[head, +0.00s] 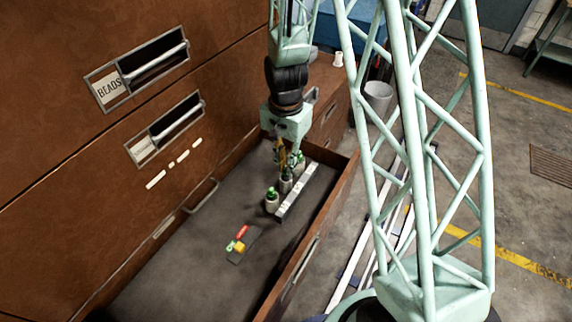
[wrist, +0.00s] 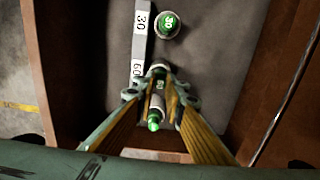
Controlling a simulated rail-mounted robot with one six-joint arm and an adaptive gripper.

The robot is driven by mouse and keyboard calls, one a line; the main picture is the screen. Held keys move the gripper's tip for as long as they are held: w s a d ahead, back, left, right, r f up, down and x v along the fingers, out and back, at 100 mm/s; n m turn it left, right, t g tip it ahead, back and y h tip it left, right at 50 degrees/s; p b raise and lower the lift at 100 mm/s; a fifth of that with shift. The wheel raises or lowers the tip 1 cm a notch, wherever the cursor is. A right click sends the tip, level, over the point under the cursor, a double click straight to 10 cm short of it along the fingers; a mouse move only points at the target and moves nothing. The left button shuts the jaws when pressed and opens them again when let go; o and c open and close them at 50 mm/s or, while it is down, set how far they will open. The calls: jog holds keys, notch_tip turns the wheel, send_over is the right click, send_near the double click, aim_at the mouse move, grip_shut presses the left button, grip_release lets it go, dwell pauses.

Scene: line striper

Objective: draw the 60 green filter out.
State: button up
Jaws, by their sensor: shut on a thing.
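Several small pale cylinders with green tops stand in a row beside a white label strip (head: 297,190) in an open drawer. In the wrist view the strip reads 30 and 60. The 30 green filter (wrist: 167,25) stands free at the top. The 60 green filter (wrist: 158,70) is beside the 60 label, between the fingertips of my gripper (wrist: 158,78), which is shut on it. Its lower part is hidden. Another green-topped cylinder (wrist: 155,116) shows nearer the camera, between the fingers. In the head view my gripper (head: 285,170) points down into the row.
The drawer's right wall (head: 308,240) runs close beside the row. A dark block with red, green and yellow pieces (head: 237,243) lies on the drawer floor nearer the camera. The cabinet front with a BEADS label (head: 108,88) rises at left.

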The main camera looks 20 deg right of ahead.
jog(key=shift+r, duration=0.25)
notch_tip(320, 180, up, 8)
jog(key=p, duration=0.4)
jog(key=shift+r, duration=0.15)
dwell(2.0)
jog(key=shift+a+r, duration=0.1)
dwell(0.4)
